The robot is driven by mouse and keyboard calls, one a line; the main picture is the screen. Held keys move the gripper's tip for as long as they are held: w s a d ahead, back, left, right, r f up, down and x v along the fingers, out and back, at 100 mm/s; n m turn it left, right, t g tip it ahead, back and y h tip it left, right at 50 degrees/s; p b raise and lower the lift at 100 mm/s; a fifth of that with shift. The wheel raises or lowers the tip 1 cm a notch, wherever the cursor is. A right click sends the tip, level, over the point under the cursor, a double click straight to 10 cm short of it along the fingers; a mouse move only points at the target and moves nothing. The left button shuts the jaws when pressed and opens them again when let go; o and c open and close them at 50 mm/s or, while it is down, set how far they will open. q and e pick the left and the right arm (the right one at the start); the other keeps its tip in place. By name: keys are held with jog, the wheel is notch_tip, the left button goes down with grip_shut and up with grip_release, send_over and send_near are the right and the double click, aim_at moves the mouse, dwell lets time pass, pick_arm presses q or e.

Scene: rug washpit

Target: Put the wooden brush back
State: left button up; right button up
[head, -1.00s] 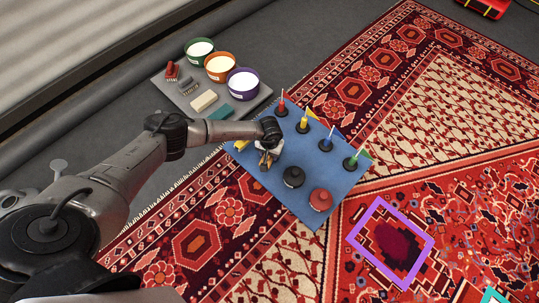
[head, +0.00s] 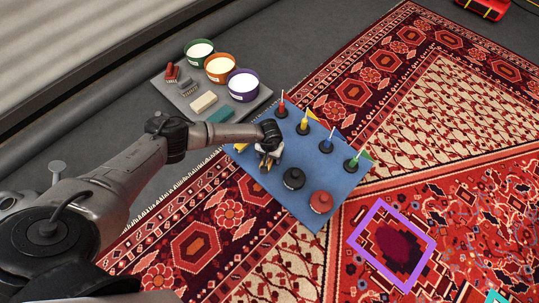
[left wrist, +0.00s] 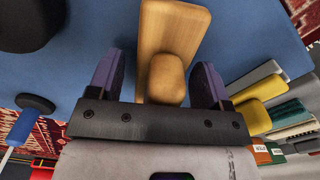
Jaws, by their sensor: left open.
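The wooden brush shows in the left wrist view as a tan block (left wrist: 182,22) with a rounded knob (left wrist: 166,82), over the blue mat (left wrist: 225,30). My left gripper (left wrist: 158,82) is open, with one purple-padded finger on each side of the knob; I see a gap on both sides. In the head view my left gripper (head: 267,163) points down at the left part of the blue mat (head: 335,184) and mostly hides the brush. My right gripper is not in view.
On the mat stand a black pot (head: 294,178), a red pot (head: 321,201) and several coloured sticks in dark bases. Behind is a grey tray (head: 185,100) with bowls and blocks. A purple frame (head: 380,270) lies on the patterned rug.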

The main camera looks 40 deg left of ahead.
pick_arm(q)
notch_tip(320, 180, up, 11)
jog(key=p, duration=0.5)
jog(key=shift+p, duration=0.35)
jog(key=shift+r, duration=0.7)
